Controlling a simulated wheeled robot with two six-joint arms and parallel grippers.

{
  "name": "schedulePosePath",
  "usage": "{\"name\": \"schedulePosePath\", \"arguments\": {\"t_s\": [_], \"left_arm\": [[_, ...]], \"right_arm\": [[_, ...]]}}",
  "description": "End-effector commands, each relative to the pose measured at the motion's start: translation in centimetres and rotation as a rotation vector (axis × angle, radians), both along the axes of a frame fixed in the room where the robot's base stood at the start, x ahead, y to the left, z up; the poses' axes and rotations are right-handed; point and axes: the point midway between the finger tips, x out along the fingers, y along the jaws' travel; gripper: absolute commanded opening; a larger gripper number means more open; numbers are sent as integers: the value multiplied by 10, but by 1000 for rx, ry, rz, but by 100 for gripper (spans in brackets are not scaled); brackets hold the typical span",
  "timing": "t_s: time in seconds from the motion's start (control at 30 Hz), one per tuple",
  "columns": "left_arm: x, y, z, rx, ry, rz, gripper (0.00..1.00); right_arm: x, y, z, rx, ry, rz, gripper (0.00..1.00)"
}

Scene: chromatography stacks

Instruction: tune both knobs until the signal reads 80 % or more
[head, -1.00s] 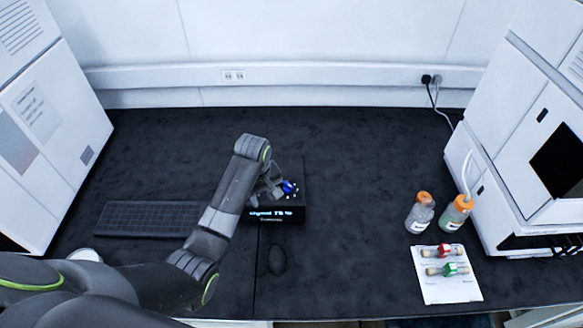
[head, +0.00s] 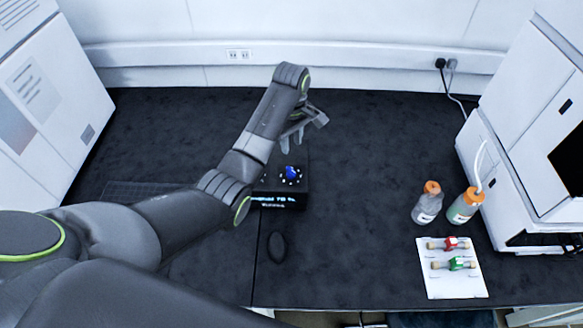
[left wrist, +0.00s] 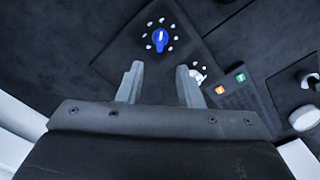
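The dark tuning box (head: 300,204) stands mid-bench, with a lit display on its front edge. The display's small text is blurred; it looks like a signal in the 70s, but I cannot read it surely. A blue knob (head: 291,172) ringed by white dots sits on its top; it also shows in the left wrist view (left wrist: 160,38). A second, whitish knob (left wrist: 199,76) is partly hidden behind a finger there. In the head view, my arm covers the box's left part. My left gripper (head: 292,140) is open and empty above and behind the box, apart from the blue knob. My right gripper is out of view.
A black mouse (head: 277,247) lies in front of the box and a dark keyboard (head: 135,190) to its left. Two orange-capped bottles (head: 428,205) and a white sheet (head: 452,285) with red and green fittings are at right. White instruments flank the bench.

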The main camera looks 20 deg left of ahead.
Motion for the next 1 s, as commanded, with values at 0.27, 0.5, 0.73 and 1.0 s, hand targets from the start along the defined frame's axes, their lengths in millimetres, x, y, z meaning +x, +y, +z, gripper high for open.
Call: {"name": "schedulePosePath", "arguments": {"t_s": [0.27,0.5,0.73,1.0], "left_arm": [[-1,0,-58,1,4,-1,33],[0,0,-95,1,2,-1,33],[0,0,-110,1,0,-1,33],[0,0,-112,1,-2,-1,33]], "right_arm": [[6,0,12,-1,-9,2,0],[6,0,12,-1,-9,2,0],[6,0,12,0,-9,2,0],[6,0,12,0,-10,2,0]]}}
